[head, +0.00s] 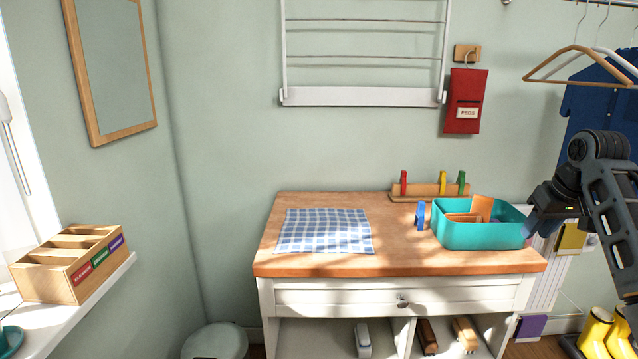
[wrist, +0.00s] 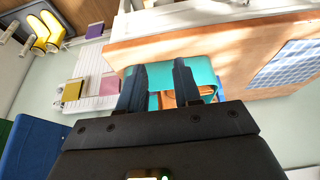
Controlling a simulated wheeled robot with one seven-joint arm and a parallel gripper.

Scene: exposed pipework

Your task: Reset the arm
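My gripper (head: 535,224) is at the right end of the teal basket (head: 478,238) on the wooden-topped cabinet in the head view. The teal basket (wrist: 206,72) lies beyond the fingers there. I cannot tell whether the fingers touch its rim. My arm comes in from the right edge of the head view.
The basket holds orange-brown pieces (head: 482,208). A blue peg (head: 421,215) stands beside it. A wooden rack (head: 429,191) holds red, yellow and green pegs. A checked cloth (head: 325,231) lies left. Hangers (head: 580,65) and a blue shirt (head: 590,105) hang near my arm.

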